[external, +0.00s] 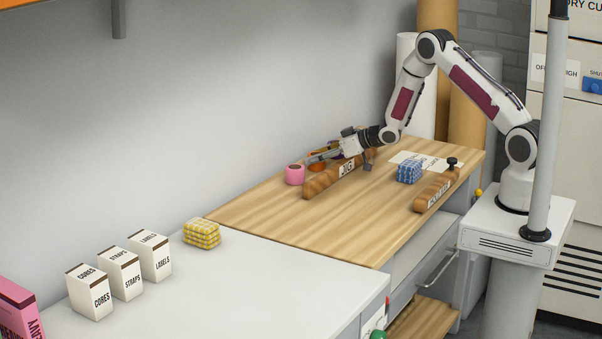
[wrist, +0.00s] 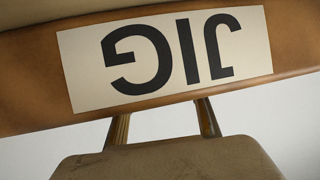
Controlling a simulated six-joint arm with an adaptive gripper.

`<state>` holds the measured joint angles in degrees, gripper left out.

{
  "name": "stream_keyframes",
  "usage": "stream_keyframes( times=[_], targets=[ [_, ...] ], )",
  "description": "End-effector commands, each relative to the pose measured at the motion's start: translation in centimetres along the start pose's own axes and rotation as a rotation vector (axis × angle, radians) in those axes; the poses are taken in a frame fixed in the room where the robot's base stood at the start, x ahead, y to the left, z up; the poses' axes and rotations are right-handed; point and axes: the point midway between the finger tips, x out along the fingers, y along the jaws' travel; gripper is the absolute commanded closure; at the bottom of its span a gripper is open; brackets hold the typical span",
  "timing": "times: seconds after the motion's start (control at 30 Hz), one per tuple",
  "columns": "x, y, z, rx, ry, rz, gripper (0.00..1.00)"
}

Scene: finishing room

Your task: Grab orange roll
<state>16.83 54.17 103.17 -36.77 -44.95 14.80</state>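The orange roll (external: 316,167) shows as a small orange patch on the wooden bench, against the wall side and just right of the pink roll (external: 295,174). It is partly hidden by my gripper and by the wooden piece labelled JIG (external: 330,180). My gripper (external: 315,158) reaches left over the bench, low and at the orange roll. I cannot tell whether its fingers touch the roll or are open or shut.
A blue patterned bundle (external: 409,172), a paper sheet (external: 420,160) and a second labelled wooden piece (external: 436,190) lie on the bench's right part. The bench's front left is clear. A yellow bundle (external: 202,233) and white boxes (external: 120,273) stand on the pale counter.

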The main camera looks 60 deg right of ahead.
Motion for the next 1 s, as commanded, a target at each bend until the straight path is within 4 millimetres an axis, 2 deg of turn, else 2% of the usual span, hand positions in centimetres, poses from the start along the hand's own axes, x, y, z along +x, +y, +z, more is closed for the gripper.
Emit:
stream_keyframes(
  times=[0.03,0.07,0.1,0.57,0.77,1.0],
  targets=[
    [0.0,0.0,0.0,0.0,0.0,0.0,0.73],
    [0.0,0.0,0.0,0.0,0.0,0.0,0.81],
    [0.0,0.0,0.0,0.0,0.0,0.0,0.83],
    [-0.2,0.0,-0.5,-0.001,0.001,0.0,0.83],
    [-0.8,0.0,-1.8,-0.002,0.002,-0.001,0.83],
    [-2.1,0.0,-4.4,-0.002,0.004,0.0,0.83]
  ],
)
